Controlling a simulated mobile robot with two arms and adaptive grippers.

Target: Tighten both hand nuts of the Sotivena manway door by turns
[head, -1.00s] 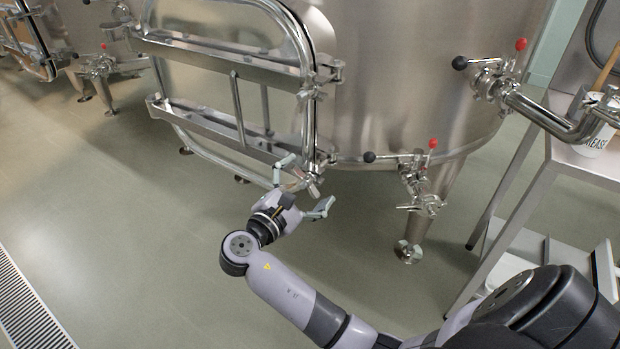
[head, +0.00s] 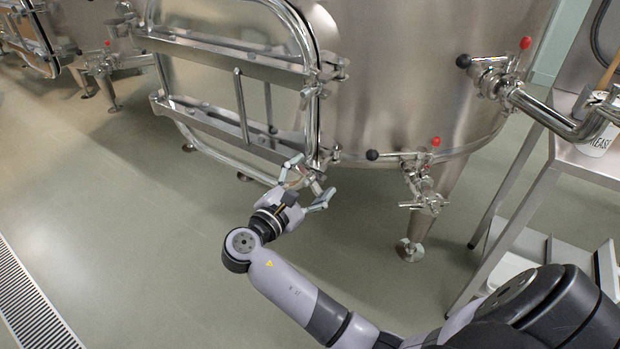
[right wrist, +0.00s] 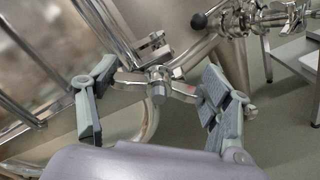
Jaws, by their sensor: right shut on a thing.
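The steel manway door (head: 226,98) of the large vat has two horizontal bars and a rounded tubular frame. The upper hand nut (head: 333,68) sits at the right edge of the door, clear of my grippers. The lower hand nut (head: 317,187) is at the door's lower right corner. In the right wrist view this winged nut (right wrist: 158,88) faces me, its two arms spread left and right. My right gripper (head: 311,177) is shut on the lower nut, with one finger at each arm's end. Its fingers (right wrist: 156,84) also show in the right wrist view. My left gripper is not in view.
Valves with black and red knobs (head: 436,142) stick out of the vat right of the door. A steel table (head: 570,150) with a white cup (head: 598,137) stands at the right. The floor (head: 130,220) left of my arm is clear; a drain grate (head: 35,300) crosses it.

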